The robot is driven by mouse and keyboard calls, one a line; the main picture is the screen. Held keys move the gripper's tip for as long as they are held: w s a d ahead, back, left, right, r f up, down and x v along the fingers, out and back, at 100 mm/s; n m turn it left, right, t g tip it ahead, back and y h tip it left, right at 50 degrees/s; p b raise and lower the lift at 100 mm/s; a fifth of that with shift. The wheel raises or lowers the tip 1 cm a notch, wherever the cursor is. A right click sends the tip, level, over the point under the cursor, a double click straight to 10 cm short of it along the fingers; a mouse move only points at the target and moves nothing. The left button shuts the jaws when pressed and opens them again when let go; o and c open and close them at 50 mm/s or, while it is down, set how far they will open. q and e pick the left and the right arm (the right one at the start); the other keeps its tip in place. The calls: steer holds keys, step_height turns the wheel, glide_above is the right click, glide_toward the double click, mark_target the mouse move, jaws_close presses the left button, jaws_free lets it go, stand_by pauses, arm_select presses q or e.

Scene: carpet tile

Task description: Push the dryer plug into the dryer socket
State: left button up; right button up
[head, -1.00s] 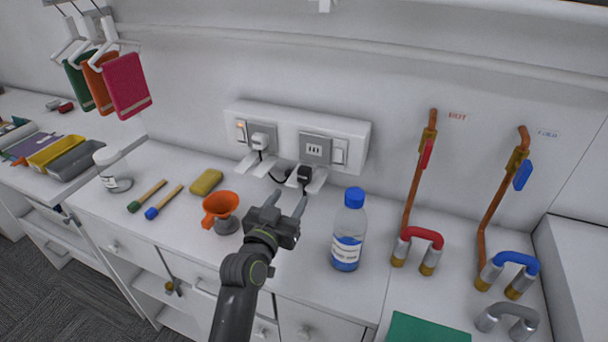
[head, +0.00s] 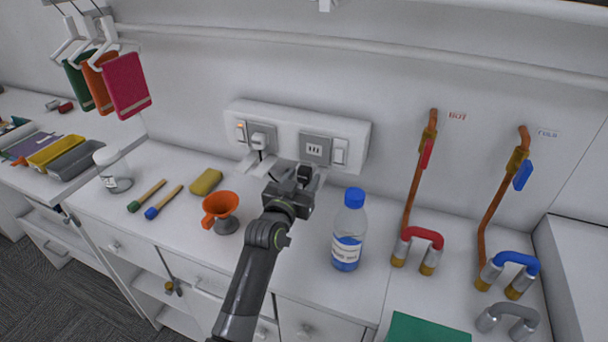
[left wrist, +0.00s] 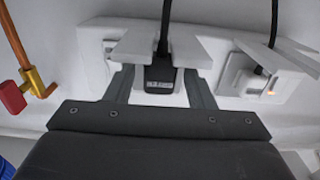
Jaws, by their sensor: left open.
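The black dryer plug (head: 304,174) rests at a white holder (left wrist: 160,46) below the right-hand outlet; its cord runs from it in the left wrist view. The dryer socket (head: 315,149), a grey plate with slots, is just above the plug on the white wall box and is empty. My left gripper (head: 300,180) is open, and its fingers stand on either side of the plug. In the left wrist view the plug (left wrist: 160,80) shows between the two fingers, with gaps on both sides. My right gripper is not in view.
A white plug (head: 260,141) fills the left outlet beside a lit switch. A blue-capped bottle (head: 348,232) stands right of my gripper. An orange funnel (head: 221,209) and yellow sponge (head: 206,181) lie left. Copper pipes (head: 414,185) rise further right.

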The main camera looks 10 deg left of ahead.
arm_select(q)
steer(key=c, duration=1)
steer(key=shift+r, duration=0.2)
steer(key=shift+r+p, duration=1.55)
steer(key=shift+p, duration=0.05)
